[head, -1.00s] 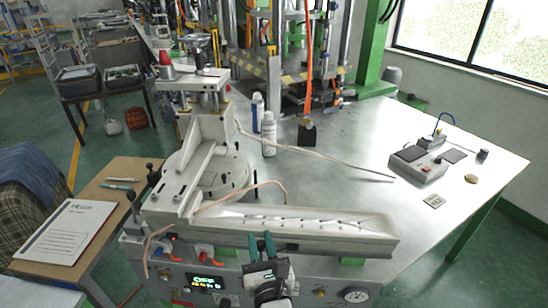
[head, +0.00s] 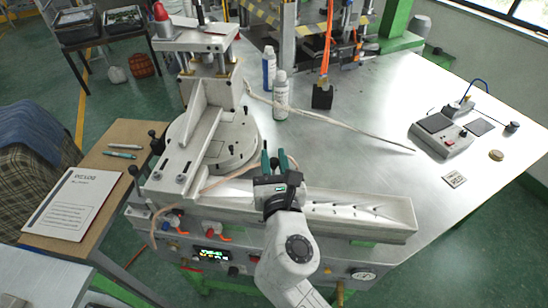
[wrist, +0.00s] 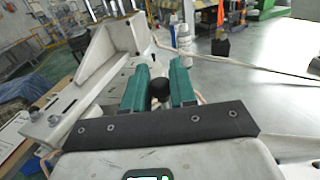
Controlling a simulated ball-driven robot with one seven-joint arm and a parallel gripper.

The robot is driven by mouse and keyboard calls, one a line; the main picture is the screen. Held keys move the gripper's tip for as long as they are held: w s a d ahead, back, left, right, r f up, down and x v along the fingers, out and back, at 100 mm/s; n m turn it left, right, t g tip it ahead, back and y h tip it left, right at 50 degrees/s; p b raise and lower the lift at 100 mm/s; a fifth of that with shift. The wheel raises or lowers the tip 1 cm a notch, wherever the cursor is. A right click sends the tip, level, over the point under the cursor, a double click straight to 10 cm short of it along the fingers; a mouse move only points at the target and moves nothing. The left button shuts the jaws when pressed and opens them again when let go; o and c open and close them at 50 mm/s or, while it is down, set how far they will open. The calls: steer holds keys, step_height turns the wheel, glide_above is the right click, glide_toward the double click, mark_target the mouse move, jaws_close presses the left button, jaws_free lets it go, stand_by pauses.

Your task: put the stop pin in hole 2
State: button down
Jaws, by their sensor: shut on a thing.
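My gripper (head: 275,160) is at the right edge of the round plate (head: 241,146), above the long trough. In the wrist view its two green fingers (wrist: 160,85) are closed around a dark round-topped piece, which looks like the stop pin (wrist: 159,90). Its lower end is hidden, so I cannot tell whether it sits in a hole. The round plate has dark slots and small marks. Hole 2 cannot be told apart in these views.
The trough (head: 400,222) runs right from the plate with several dark marks along it. A pale hose (head: 340,128) crosses the table behind. Two bottles (head: 281,92) stand beyond the plate. A grey device (head: 441,136) is on the right; the table between is clear.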

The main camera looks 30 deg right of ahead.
steer(key=shift+f+b, duration=2.1)
steer(key=shift+f, duration=0.7)
steer(key=shift+p, duration=0.6)
steer(key=shift+f+b, duration=1.25)
steer(key=shift+f, duration=0.4)
steer(key=c, duration=0.8)
jaws_free()
steer(key=shift+b+v, duration=0.9)
steer(key=shift+v, duration=4.5)
